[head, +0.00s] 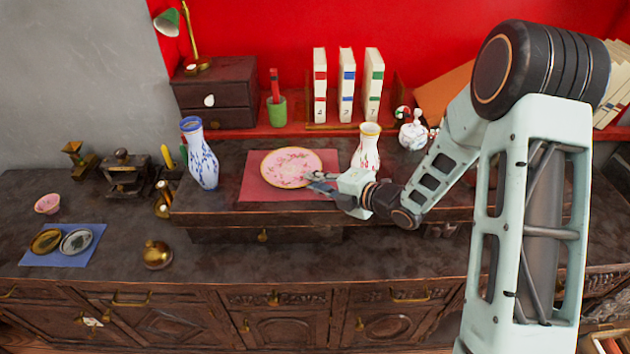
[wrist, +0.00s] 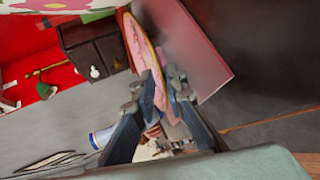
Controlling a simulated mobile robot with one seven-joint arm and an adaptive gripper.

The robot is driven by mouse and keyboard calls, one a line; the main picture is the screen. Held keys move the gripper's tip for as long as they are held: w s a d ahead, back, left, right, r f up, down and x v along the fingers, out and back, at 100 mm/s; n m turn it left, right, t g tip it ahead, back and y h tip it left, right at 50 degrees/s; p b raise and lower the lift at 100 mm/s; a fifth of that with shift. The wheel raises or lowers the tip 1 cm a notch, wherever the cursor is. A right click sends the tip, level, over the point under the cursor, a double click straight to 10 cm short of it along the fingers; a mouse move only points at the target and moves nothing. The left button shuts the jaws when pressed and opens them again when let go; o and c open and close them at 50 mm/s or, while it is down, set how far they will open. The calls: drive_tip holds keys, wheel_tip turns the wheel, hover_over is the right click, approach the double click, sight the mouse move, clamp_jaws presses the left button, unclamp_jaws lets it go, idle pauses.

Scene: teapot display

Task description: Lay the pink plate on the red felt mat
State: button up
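The pink plate (head: 291,167), with a gold rim, is over the red felt mat (head: 256,189) on the raised dark shelf. In the head view its far rim reaches about the mat's back edge. My gripper (head: 322,181) is at the plate's right front rim. In the wrist view the plate (wrist: 142,50) shows nearly edge-on and runs between my nearly closed fingers (wrist: 163,90). The mat (wrist: 205,65) lies on its underside. The fingers look shut on the rim. I cannot tell whether the plate's underside touches the mat.
A blue-and-white vase (head: 202,160) stands left of the mat. A red-patterned white vase (head: 367,148) stands close behind my gripper, to the right. Behind are a green cup (head: 277,111) and numbered books (head: 346,88). A blue mat (head: 45,257) with small dishes lies lower left.

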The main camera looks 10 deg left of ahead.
drive_tip(key=shift+r, duration=0.1)
drive_tip(key=v, duration=1.2)
